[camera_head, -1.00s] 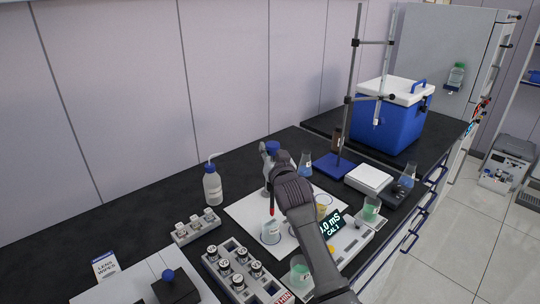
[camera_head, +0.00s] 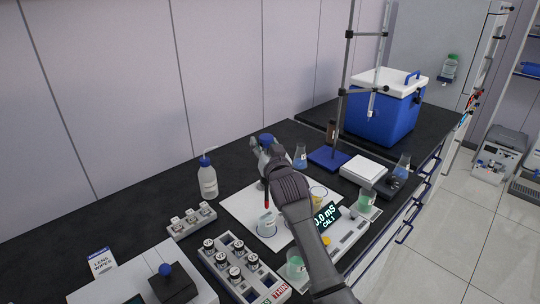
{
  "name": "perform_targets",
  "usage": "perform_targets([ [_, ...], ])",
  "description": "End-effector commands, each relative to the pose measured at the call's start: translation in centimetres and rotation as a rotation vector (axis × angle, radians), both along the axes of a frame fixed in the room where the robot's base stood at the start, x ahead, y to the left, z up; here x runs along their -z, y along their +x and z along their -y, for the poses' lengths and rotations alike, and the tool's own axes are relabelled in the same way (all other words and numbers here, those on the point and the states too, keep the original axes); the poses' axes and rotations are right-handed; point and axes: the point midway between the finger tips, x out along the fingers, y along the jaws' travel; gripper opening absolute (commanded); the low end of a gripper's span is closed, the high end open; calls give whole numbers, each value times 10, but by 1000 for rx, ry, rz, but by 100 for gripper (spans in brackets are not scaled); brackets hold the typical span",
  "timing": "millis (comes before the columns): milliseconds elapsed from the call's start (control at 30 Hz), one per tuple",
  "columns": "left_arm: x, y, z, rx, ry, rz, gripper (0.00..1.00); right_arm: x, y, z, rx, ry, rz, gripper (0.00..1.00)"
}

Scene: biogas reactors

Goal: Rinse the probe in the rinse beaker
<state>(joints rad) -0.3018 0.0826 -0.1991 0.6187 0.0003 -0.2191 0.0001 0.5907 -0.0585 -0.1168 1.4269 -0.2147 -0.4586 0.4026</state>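My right arm comes in from the lower right, and its dark gripper (camera_head: 270,170) is over the white mat (camera_head: 240,205). The probe (camera_head: 267,203), a thin dark rod with a red tip, points down from the gripper, which appears shut on it; the fingertips are mostly hidden. A small clear beaker (camera_head: 266,226) stands on the mat right below. The probe's tip is at or just above the beaker's rim; I cannot tell whether it is inside. The meter (camera_head: 328,215), its lit display facing me, stands to the right, partly behind my arm. My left gripper is not in view.
A white wash bottle (camera_head: 207,180) stands to the left, with a vial rack (camera_head: 237,262) in front. A blue-topped item (camera_head: 265,142) is close behind my gripper. Beakers with green liquid (camera_head: 366,200) flank the meter. A clamp stand (camera_head: 343,100) and blue cooler (camera_head: 383,115) are farther back.

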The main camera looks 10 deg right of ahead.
Motion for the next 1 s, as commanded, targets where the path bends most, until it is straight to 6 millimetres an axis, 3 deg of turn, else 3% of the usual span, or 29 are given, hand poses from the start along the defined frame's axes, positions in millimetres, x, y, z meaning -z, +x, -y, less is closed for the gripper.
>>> perform_targets([
  [500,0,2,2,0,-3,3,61,1,-95,3,0,1,-1,51],
  [700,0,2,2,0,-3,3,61,0,-109,4,-1,0,0,51],
  [933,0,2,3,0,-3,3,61,0,-109,4,-1,0,0,51],
  [1000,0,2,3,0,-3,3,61,0,-109,4,0,-3,0,59],
])
